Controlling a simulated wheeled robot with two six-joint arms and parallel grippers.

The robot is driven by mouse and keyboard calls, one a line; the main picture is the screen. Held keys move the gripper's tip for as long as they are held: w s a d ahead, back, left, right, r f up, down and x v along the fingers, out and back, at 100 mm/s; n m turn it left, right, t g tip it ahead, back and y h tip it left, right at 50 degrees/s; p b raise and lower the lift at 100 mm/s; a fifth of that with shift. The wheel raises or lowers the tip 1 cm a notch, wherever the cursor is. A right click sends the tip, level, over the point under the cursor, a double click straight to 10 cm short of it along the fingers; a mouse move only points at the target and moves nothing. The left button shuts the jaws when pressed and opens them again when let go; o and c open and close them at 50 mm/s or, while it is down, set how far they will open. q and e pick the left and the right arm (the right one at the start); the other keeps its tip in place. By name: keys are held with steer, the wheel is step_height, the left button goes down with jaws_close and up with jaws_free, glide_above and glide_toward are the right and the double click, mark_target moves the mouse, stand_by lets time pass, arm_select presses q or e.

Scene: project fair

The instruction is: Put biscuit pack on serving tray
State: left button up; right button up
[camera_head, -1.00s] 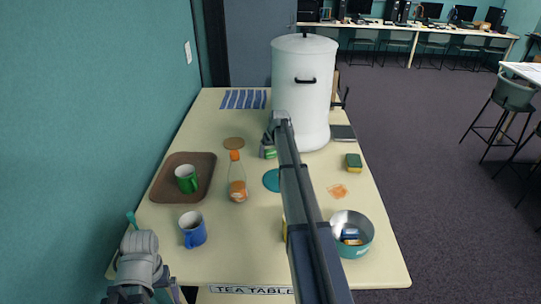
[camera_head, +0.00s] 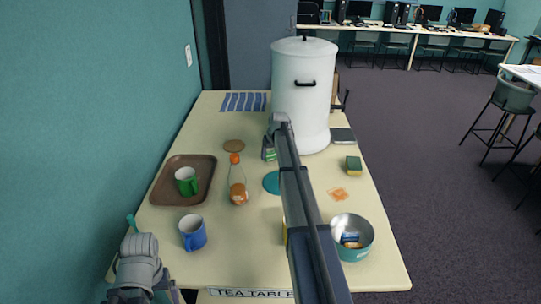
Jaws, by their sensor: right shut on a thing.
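The serving tray (camera_head: 206,164), brown with a raised rim, lies at the left of the tea table. A green mug (camera_head: 186,181) stands on it. My right gripper (camera_head: 269,148) is beyond the tray's right side, in front of the white urn. It is shut on a small green-and-white item, which looks like the biscuit pack (camera_head: 269,155). The arm and jaws hide much of the pack, and I cannot tell whether it touches the table. My left arm shows at the lower left, but its jaws do not show.
A bottle (camera_head: 237,184) with an orange cap stands between tray and pack. A blue mug (camera_head: 193,233) is in front of the tray. A big white urn (camera_head: 301,100), sponge (camera_head: 353,164) and bowl (camera_head: 366,248) stand to the right. A striped cloth (camera_head: 243,102) lies behind.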

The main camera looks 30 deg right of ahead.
mark_target(271, 152)
step_height(271, 152, up, 10)
steer(key=p, duration=0.9)
steer(key=shift+p, duration=0.3)
